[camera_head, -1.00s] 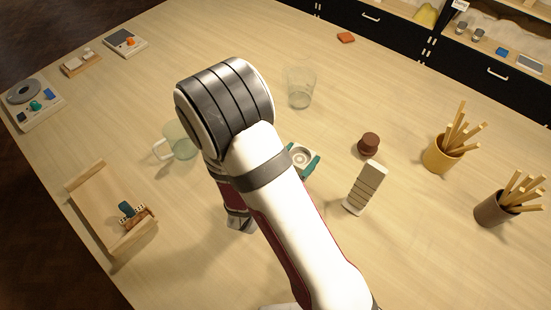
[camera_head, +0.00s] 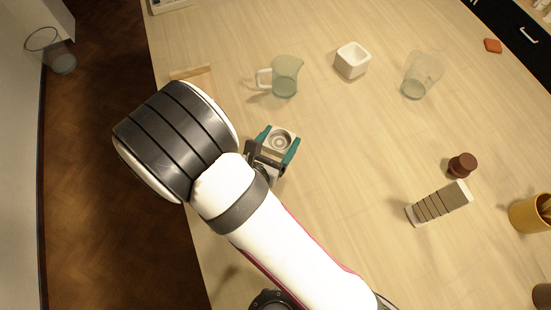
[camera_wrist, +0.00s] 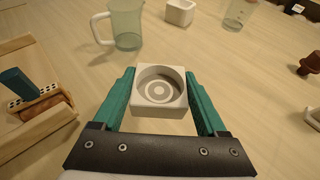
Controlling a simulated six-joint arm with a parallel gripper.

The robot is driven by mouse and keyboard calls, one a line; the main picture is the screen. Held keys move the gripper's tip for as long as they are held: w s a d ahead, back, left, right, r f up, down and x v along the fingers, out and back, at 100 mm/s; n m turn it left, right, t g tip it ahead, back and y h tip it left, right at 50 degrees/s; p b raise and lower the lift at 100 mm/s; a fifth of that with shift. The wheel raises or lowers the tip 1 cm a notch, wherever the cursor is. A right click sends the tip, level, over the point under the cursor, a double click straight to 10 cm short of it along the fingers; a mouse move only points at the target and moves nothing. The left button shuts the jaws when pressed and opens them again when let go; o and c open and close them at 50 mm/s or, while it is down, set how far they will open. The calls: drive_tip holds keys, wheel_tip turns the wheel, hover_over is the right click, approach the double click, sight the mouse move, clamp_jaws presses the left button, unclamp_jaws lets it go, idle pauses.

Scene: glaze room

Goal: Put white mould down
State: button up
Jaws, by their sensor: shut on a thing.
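The white mould (camera_wrist: 160,99) is a small square block with a round, ringed hollow on top. My gripper (camera_wrist: 160,84) has its two teal fingers shut on the mould's left and right sides. In the head view the mould (camera_head: 278,141) also shows between the fingers, hollow up and roughly level. My gripper (camera_head: 279,145) is over the near left part of the table. I cannot tell whether the mould's underside touches the wood.
A glass jug (camera_head: 285,77) and a white square pot (camera_head: 351,61) stand beyond the mould; a clear beaker (camera_head: 421,75) is farther right. A brown stopper (camera_head: 461,166) and a ribbed pale block (camera_head: 438,203) stand right. A wooden tray (camera_wrist: 42,126) lies left. Bare table surrounds the mould.

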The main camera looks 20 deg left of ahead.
sight(274, 158)
drive_tip(key=f, duration=0.5)
drive_tip(key=s+a+f, duration=0.1)
drive_tip(key=f, duration=0.2)
drive_tip(key=shift+f, duration=0.15)
drive_tip(key=o, duration=1.3)
